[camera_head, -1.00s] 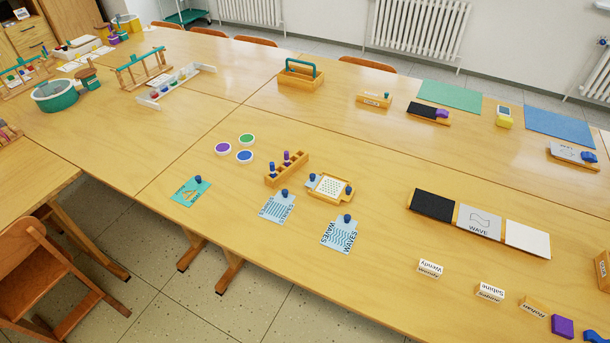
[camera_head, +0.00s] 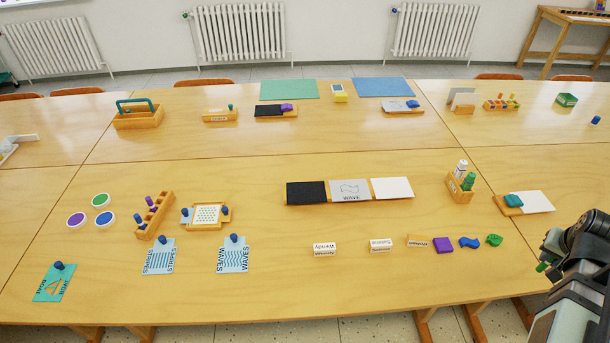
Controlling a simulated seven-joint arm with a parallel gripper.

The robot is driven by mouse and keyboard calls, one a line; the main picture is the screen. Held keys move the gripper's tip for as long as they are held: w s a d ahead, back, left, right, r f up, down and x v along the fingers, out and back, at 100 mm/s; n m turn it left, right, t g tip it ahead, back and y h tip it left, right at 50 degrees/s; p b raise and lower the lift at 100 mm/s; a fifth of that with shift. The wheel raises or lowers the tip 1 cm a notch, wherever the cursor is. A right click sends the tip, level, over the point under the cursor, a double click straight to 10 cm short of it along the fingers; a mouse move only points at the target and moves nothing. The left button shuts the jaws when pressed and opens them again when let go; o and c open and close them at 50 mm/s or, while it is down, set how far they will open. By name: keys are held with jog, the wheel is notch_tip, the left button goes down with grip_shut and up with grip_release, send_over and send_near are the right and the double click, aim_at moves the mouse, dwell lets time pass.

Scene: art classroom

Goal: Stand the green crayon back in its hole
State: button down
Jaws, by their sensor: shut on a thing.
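My gripper (camera_head: 554,255) is at the right edge, over the front right of the table, and it is shut on a small green piece (camera_head: 542,267), seemingly the green crayon. Only its end shows; the rest is hidden by the gripper. A long wooden block with a row of compartments (camera_head: 153,216) stands at the left with purple and blue pegs in it. A smaller wooden rack (camera_head: 500,104) at the back right holds several small coloured pieces. I cannot tell which one has the crayon's hole. My gripper is apart from both.
A wooden holder (camera_head: 458,190) with a white and a green bottle stands left of my gripper. A tray with a white card (camera_head: 537,202) lies behind it. Name blocks and a green shape (camera_head: 494,240) line the front.

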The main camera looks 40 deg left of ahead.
jog(key=shift+a, duration=0.1)
